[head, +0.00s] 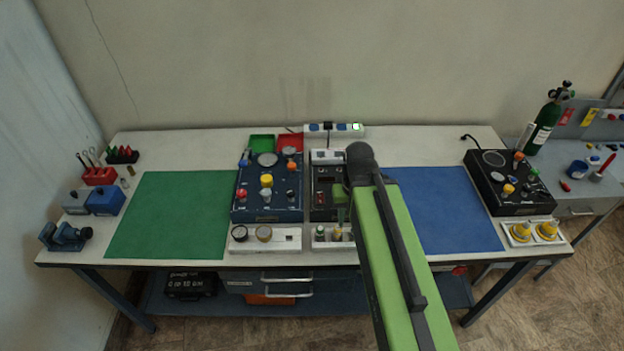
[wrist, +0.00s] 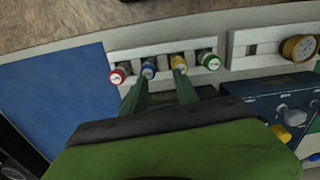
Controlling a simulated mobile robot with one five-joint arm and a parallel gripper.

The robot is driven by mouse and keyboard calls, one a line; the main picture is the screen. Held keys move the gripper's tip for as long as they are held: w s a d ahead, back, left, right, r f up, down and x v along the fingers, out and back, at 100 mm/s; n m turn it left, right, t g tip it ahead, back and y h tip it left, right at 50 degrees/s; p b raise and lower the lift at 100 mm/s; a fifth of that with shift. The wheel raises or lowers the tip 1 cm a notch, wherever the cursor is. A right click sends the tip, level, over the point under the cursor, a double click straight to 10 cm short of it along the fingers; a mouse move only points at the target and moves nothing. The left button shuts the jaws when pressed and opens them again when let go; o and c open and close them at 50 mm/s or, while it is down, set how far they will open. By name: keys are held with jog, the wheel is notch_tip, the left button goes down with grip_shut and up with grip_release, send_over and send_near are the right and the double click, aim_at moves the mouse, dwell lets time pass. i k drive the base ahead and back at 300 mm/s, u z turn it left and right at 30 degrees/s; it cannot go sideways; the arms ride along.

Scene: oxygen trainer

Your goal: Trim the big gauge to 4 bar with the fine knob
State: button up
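Two panels carry a large round dial. One dial (head: 267,159) is at the top of the blue panel (head: 250,208), and the other (head: 494,158) is on the black panel (head: 484,197) at the right. I cannot tell which is the big gauge, and no needle reading is legible. The blue panel has yellow, red, orange and grey knobs; the fine knob cannot be told apart. My gripper (head: 341,212) is right of the blue panel, over a smaller dark unit. In the wrist view my gripper (wrist: 161,85) has its fingers apart with nothing between them. The blue panel's edge shows at the right there.
A white rack (wrist: 140,53) with several coloured caps lies just beyond my fingertips in the wrist view. Small gauges sit on a white strip (head: 285,243) before the blue panel. The green mat (head: 172,213) and blue mat (head: 446,212) are clear. A green cylinder (head: 545,122) stands at the right.

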aim_at(266, 193)
jog(key=z, duration=0.85)
jog(key=k, duration=0.9)
jog(key=u, duration=2.15)
jog(key=i, duration=1)
jog(key=z, duration=0.1)
